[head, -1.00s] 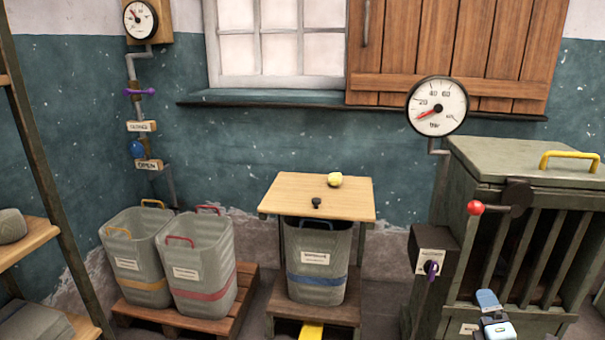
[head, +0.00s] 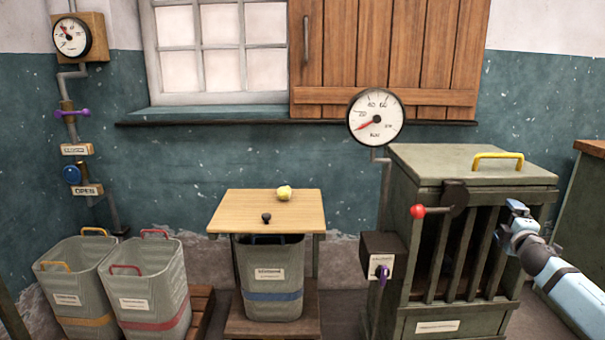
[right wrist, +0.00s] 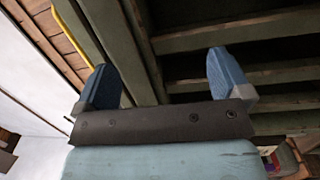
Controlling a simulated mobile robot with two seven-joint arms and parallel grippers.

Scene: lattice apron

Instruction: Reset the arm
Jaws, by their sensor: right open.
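My right gripper (head: 517,207) is in front of the slatted front of the green cabinet (head: 470,163), near its upper right side. In the right wrist view its two blue fingers (right wrist: 166,80) are spread wide with nothing between them. Dark slats of the cabinet (right wrist: 235,35) show beyond the fingers. My left gripper is not in the head view.
The cabinet has a yellow handle (head: 498,156) on its lid and a lever with a red knob (head: 417,211). A small wooden table (head: 240,212) holds a yellow lump (head: 284,192) and a small black knob (head: 266,218). Grey bins (head: 150,285) stand at left.

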